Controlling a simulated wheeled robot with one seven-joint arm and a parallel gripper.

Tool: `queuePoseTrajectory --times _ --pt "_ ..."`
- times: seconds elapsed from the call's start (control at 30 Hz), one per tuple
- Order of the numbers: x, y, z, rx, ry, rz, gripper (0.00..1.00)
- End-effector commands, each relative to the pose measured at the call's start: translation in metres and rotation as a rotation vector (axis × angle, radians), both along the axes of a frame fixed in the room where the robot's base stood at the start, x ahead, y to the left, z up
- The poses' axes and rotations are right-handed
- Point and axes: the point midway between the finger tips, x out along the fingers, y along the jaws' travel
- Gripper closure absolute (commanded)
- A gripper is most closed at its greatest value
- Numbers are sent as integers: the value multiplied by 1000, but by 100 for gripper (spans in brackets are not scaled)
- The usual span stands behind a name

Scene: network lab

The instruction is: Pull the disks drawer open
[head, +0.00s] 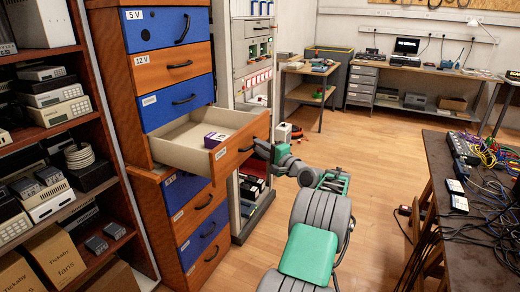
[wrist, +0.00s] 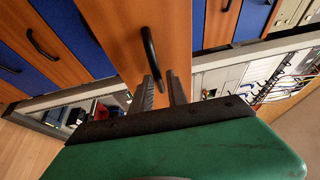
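A drawer (head: 190,158) with a wooden front stands pulled well out of the tall blue-and-wood cabinet. The label (head: 220,153) on its front is too small to read. My gripper (head: 258,148) is at the right part of this front, at its handle. In the wrist view the dark curved handle (wrist: 149,48) runs down between the two fingers (wrist: 160,80) of my gripper, which appear closed around its lower part. The exact contact is partly hidden.
Other closed drawers (head: 177,65) are above and below. An equipment rack (head: 255,90) stands right of the cabinet. A dark table (head: 465,205) with cables is at the right; wooden floor (head: 375,150) lies between.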

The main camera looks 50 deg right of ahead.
Motion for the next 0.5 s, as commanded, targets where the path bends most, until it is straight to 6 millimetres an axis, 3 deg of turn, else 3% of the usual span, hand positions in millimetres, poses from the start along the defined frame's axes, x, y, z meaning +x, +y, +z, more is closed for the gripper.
queuePoseTrajectory --times 0.17,0.37,0.5 --pt "1 2 -2 4 1 5 67" --pt "1 2 -3 6 3 5 67" --pt "-12 2 -3 7 4 2 67"
